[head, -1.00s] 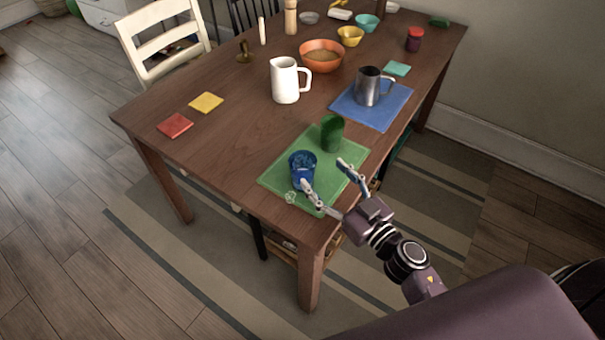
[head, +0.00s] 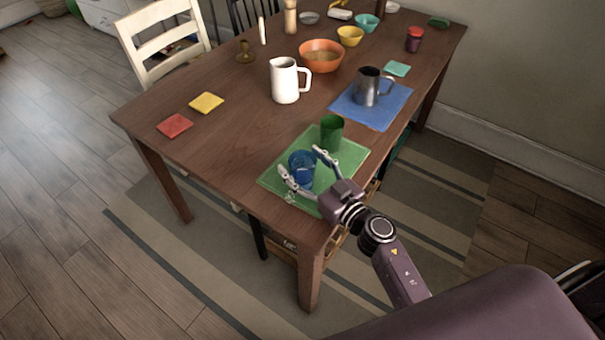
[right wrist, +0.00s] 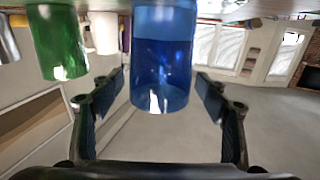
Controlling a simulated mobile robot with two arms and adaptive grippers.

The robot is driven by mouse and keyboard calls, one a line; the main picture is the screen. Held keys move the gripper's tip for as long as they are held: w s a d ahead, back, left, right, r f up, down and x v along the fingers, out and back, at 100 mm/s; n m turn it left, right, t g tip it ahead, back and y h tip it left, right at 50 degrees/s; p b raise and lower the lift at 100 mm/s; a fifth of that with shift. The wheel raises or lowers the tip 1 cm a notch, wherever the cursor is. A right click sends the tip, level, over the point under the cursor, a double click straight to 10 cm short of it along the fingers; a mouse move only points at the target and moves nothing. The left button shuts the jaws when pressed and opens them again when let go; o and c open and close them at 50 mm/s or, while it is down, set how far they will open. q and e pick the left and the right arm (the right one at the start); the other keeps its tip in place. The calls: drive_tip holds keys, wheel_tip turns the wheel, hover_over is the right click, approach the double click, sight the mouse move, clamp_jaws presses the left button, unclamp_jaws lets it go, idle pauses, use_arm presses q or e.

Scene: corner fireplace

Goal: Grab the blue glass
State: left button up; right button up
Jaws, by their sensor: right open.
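The blue glass (head: 301,168) stands upright on the green placemat (head: 342,172) near the table's front corner. My right gripper (head: 302,163) is open, with its fingers on either side of the blue glass. In the right wrist view the blue glass (right wrist: 163,60) appears upside down between the two open fingers (right wrist: 160,92), with gaps showing on both sides. A green glass (head: 332,132) stands just behind it on the same mat; it also shows in the right wrist view (right wrist: 58,40). My left gripper is not in view.
A metal pitcher (head: 367,88) stands on a blue placemat (head: 386,115) farther back. A white pitcher (head: 285,80) and an orange bowl (head: 322,54) are mid-table. Red (head: 174,125) and yellow (head: 206,102) coasters lie at left. The table's left front is clear.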

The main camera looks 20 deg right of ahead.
drive_tip(key=c, duration=1.4)
drive_tip(key=shift+c, duration=0.3)
drive_tip(key=shift+r, duration=0.2)
